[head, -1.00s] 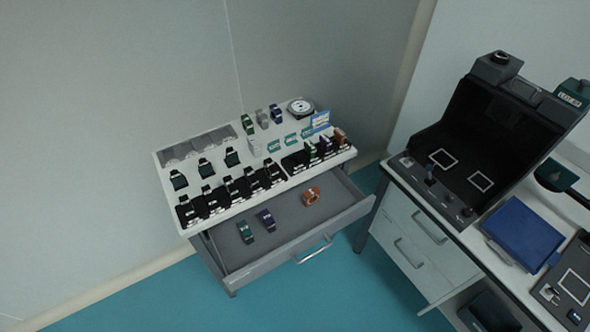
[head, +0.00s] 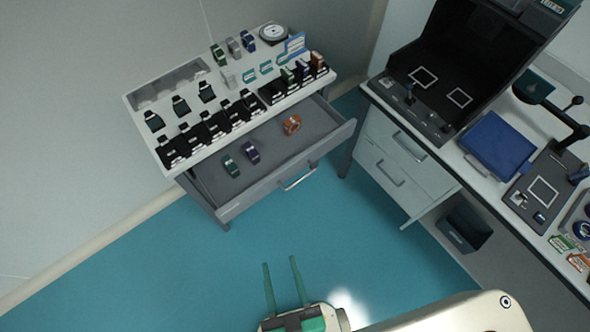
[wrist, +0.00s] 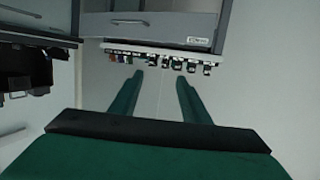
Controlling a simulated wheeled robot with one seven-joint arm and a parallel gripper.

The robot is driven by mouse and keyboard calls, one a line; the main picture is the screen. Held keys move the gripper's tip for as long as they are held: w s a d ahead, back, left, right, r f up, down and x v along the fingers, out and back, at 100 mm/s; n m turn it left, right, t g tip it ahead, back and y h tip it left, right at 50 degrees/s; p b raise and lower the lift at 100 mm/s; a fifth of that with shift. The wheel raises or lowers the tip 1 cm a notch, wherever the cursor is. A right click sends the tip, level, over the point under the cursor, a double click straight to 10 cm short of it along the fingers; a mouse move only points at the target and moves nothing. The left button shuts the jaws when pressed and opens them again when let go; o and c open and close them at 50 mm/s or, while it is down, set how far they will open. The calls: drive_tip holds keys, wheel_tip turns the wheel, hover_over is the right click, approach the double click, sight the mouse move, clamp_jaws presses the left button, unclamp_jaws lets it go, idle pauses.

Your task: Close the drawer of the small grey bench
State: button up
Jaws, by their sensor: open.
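The small grey bench (head: 133,103) stands against the wall at the upper left of the head view. Its drawer (head: 262,189) is pulled out and has a silver bar handle (head: 298,177) on the front. A green, a purple and an orange item lie inside it. The wrist view shows what looks like the drawer front (wrist: 205,21) with its handle (wrist: 130,19) at the top. My gripper (head: 281,262) is at the bottom of the head view, in front of the drawer and apart from it. Its two green fingers are spread and empty; they also show in the wrist view (wrist: 159,82).
Several watch-like items on stands (head: 210,126) crowd the bench top. A larger workbench (head: 385,95) with a black open box, a blue case (head: 497,144) and shut drawers stands to the right. The teal floor (head: 200,270) between my gripper and the drawer is clear.

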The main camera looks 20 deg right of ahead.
drive_tip(key=shift+m+g+h, duration=0.3)
drive_tip(key=shift+m+h, duration=0.2)
drive_tip(key=shift+m, duration=0.2)
drive_tip(key=f, duration=0.1)
drive_tip(key=d+f, duration=0.1)
drive_tip(key=f, duration=0.2)
drive_tip(key=shift+w+d, duration=0.4)
clamp_jaws()
drive_tip(key=m+t+y, duration=0.2)
drive_tip(key=m+y, duration=0.6)
drive_tip(key=m, duration=0.4)
approach(318, 154)
drive_tip(key=x, duration=0.6)
drive_tip(key=shift+w+a+r, duration=0.1)
drive_tip(key=shift+w+a, duration=0.05)
drive_tip(key=shift+w, duration=0.1)
